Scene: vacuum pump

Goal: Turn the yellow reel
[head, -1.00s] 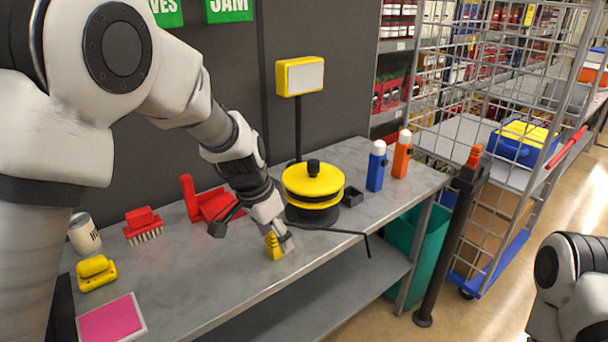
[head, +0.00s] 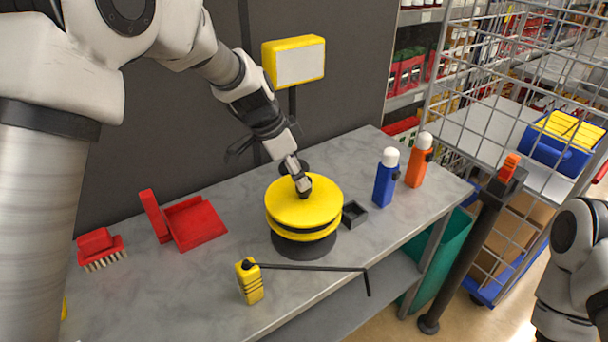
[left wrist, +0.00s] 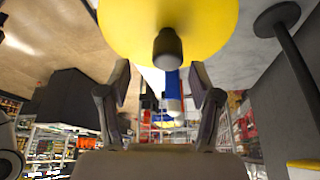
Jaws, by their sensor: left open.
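The yellow reel (head: 304,208) stands on a dark round base on the bench, with a black band around its middle. My left gripper (head: 303,187) is over the top of the reel, at its black knob, which it mostly hides in the head view. In the left wrist view the reel's yellow top (left wrist: 205,25) and its black knob (left wrist: 167,48) show just ahead of my left gripper (left wrist: 161,78). Its fingers are spread wide, with the knob in line with the gap between them. Contact cannot be told. My right arm shows at the right edge; its gripper is out of view.
A yellow block (head: 250,282) with a thin black rod stands in front of the reel. A small dark tray (head: 354,214), a blue bottle (head: 386,180) and an orange bottle (head: 418,162) stand to the right. A red dustpan (head: 195,224) lies left. A yellow-framed sign (head: 296,62) rises behind.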

